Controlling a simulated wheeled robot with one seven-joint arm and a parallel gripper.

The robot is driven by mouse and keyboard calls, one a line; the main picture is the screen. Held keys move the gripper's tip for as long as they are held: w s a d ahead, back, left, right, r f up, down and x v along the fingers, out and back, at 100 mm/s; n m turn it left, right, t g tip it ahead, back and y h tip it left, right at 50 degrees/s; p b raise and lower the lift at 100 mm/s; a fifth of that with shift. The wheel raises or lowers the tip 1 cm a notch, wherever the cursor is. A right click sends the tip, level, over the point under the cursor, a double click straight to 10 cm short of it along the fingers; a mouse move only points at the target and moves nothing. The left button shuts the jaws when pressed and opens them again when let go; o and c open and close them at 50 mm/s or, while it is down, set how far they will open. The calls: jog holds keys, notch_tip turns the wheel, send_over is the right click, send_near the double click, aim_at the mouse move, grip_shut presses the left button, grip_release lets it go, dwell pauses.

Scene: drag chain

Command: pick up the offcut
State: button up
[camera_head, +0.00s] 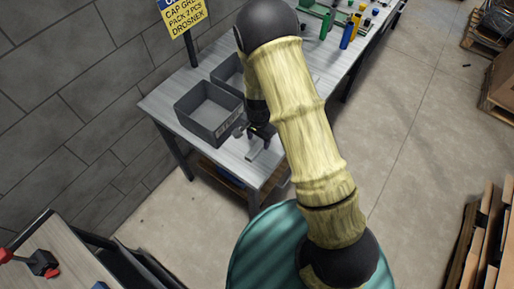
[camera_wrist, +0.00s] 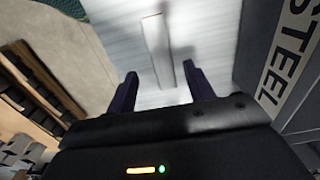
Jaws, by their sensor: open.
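The offcut, a short light-grey metal strip (camera_head: 254,150), lies on the grey tabletop near the table's front end. In the wrist view the offcut (camera_wrist: 157,45) runs away from me, its near end between my two dark fingers. My gripper (camera_wrist: 159,76) is open, with a gap on both sides of the strip. In the head view my gripper (camera_head: 262,134) is just above the offcut, pointing down. I cannot tell exactly how high the fingertips are over the tabletop.
A grey bin (camera_head: 208,112) lettered STEEL stands close beside my gripper; its wall (camera_wrist: 290,60) fills the right of the wrist view. Another bin (camera_head: 229,72) is behind it. Green and blue items (camera_head: 347,35) stand farther along the table (camera_head: 185,132). A yellow sign (camera_head: 184,14) stands behind.

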aim_at(257, 147)
jog(key=shift+a+f+p, duration=0.15)
jog(key=shift+f+p, duration=0.1)
jog(key=shift+f, duration=0.8)
jog(key=shift+a+f+p, duration=0.1)
jog(key=shift+f+p, duration=0.15)
jog(key=shift+f, duration=0.8)
jog(key=c, duration=1.1)
jog(key=shift+c, duration=0.2)
jog(key=shift+r, duration=0.1)
notch_tip(257, 147, up, 10)
jog(key=b, duration=0.1)
jog(key=shift+b, duration=0.3)
